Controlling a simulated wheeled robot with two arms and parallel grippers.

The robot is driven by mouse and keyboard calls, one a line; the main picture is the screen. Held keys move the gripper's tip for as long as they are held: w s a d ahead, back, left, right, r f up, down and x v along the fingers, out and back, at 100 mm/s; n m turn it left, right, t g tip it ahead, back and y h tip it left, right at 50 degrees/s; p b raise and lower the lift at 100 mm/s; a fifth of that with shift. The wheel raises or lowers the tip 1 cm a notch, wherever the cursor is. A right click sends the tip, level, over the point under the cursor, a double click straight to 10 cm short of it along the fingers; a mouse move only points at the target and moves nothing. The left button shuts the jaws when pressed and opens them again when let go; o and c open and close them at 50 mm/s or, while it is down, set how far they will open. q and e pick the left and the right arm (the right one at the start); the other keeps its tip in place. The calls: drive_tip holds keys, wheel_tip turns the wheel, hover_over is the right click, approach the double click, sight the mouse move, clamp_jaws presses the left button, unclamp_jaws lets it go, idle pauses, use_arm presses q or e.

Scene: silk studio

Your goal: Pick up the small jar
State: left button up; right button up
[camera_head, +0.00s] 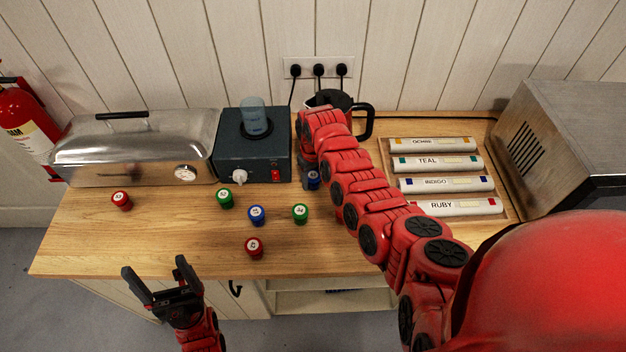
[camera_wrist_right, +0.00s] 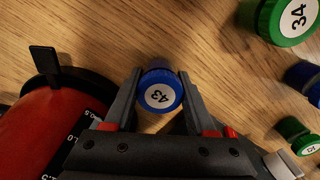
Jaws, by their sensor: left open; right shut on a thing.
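Several small jars with coloured bodies and white numbered lids stand on the wooden worktop. My right gripper (camera_wrist_right: 158,100) is shut on a blue jar (camera_wrist_right: 160,90) whose lid reads 43. In the head view this jar (camera_head: 313,178) is partly hidden by my right arm. Whether it touches the worktop I cannot tell. Other jars are a green one (camera_head: 300,213), a blue one (camera_head: 256,214), a second green one (camera_head: 224,197), and two red ones (camera_head: 253,248) (camera_head: 121,200). My left gripper (camera_head: 157,268) is open and empty in front of the worktop's front edge.
A dark box with a clear cylinder (camera_head: 229,158) and a metal case (camera_head: 130,150) stand at the back. A kettle (camera_head: 335,97) stands behind my right arm. A rack with labelled tubes (camera_head: 435,163) lies right of it. A metal cabinet (camera_head: 575,135) is far right.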

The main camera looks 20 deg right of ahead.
clamp_jaws()
drive_tip(key=shift+w+r, duration=0.1)
drive_tip(key=shift+r, duration=0.05)
